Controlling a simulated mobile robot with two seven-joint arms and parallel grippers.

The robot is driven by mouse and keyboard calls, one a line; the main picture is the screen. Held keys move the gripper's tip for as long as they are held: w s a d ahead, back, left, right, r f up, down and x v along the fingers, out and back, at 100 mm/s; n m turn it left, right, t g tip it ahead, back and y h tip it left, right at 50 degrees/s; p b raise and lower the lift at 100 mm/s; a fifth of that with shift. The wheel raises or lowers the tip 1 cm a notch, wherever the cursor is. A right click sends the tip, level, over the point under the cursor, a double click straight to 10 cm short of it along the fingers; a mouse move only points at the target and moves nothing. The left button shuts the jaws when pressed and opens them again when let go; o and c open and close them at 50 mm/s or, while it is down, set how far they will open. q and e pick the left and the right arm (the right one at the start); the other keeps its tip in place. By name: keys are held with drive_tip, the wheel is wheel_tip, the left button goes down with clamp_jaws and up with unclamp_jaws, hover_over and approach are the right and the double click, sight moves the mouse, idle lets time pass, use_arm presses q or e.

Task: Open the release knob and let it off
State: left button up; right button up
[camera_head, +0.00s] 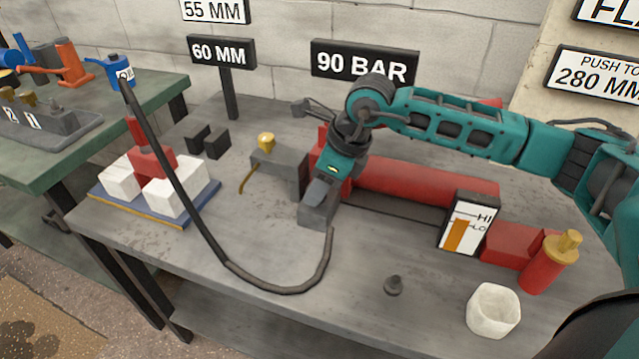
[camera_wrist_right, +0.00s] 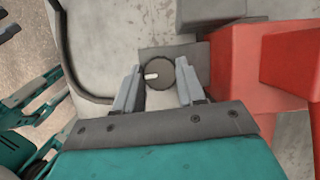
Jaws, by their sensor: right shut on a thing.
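The release knob (camera_wrist_right: 160,73) is a dark round knob with a white mark, seen in the right wrist view. My right gripper (camera_wrist_right: 158,85) has one finger on each side of it and is shut on it. In the head view my right gripper (camera_head: 318,208) points down at a grey block (camera_head: 313,222) at the left end of the red cylinder (camera_head: 425,182). The knob is hidden there behind the gripper. The white mark points left in the wrist view.
A black hose (camera_head: 225,263) loops across the bench front from the grey block. A gauge panel (camera_head: 468,222) marked HI and LO, a red post with a brass top (camera_head: 546,265), a white cup (camera_head: 492,310) and a small dark plug (camera_head: 394,285) stand to the right.

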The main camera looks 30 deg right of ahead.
drive_tip(key=n+g+y+b, duration=0.1)
drive_tip(key=n, duration=0.2)
drive_tip(key=shift+w+n, duration=0.15)
drive_tip(key=shift+n, duration=0.25)
drive_tip(key=n+g+b, duration=0.1)
drive_tip(key=n, duration=0.2)
drive_tip(key=shift+w+n+g, duration=0.1)
drive_tip(key=shift+n+g, duration=0.2)
drive_tip(key=n+g+b, duration=0.1)
drive_tip(key=n, duration=0.2)
drive_tip(key=n+g+b, duration=0.1)
drive_tip(key=n, duration=0.2)
drive_tip(key=shift+w, duration=0.15)
drive_tip(key=shift+n+g+b, duration=0.4)
drive_tip(key=shift+n+b, duration=0.05)
drive_tip(key=shift+n, duration=0.35)
drive_tip(key=o, duration=1.1)
drive_tip(key=shift+c, duration=0.2)
